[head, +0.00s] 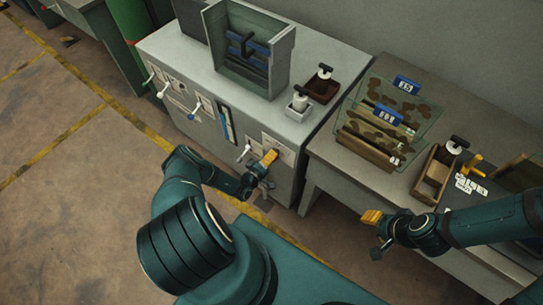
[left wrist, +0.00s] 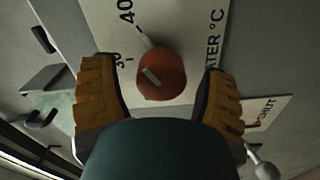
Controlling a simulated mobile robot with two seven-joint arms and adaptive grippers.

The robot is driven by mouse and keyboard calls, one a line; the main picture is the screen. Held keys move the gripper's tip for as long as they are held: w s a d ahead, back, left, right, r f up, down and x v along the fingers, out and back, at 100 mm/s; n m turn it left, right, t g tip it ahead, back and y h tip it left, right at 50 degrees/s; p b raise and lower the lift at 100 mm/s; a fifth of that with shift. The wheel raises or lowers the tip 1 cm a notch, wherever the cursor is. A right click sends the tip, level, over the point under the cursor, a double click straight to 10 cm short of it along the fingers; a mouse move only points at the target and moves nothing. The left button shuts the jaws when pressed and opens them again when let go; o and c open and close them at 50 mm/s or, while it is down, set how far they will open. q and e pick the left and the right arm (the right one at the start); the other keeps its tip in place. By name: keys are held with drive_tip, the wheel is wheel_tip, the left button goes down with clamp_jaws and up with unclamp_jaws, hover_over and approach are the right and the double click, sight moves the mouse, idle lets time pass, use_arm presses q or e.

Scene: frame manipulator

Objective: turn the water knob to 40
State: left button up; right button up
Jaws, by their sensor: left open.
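The water knob (left wrist: 162,75) is a round orange-red knob with a pale bar on its face, seen in the left wrist view. It sits on a white plate (left wrist: 185,18) printed with "40", "30" and "WATER °C"; a short pale mark beside the knob points toward the 40. My left gripper (left wrist: 160,100) is open, with its orange fingers on either side of the knob and visible gaps to both. In the head view my left gripper (head: 270,158) is at the cabinet front and hides the knob. My right gripper (head: 371,217) is beside the right table; its opening is unclear.
The grey cabinet (head: 170,50) carries several levers on its front and a bin (head: 225,70) on top. A lever with a pale ball end (left wrist: 266,171) is near the right finger. The right table (head: 345,165) holds glass-sided racks and a wooden box (head: 433,180).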

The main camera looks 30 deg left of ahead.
use_arm(q)
drive_tip(key=s+a, duration=0.1)
drive_tip(key=s, duration=1)
drive_tip(key=shift+s, duration=0.4)
drive_tip(key=s+d+r+m+g+h+b, duration=0.25)
drive_tip(key=d+m+g+h, duration=0.25)
drive_tip(key=d+g, duration=0.5)
drive_tip(key=s+d+r+m+g+h+b, duration=0.2)
drive_tip(key=d+m+g+h+b, duration=0.2)
drive_tip(key=d+g+h, duration=0.5)
drive_tip(key=w+d+r+m+t+y+b, duration=0.1)
drive_tip(key=d+r+m+t+y+b, duration=0.2)
drive_tip(key=r+y, duration=0.5)
drive_tip(key=d+y+b, duration=0.1)
drive_tip(key=y+b, duration=0.1)
drive_tip(key=y, duration=0.1)
drive_tip(key=shift+d, duration=0.15)
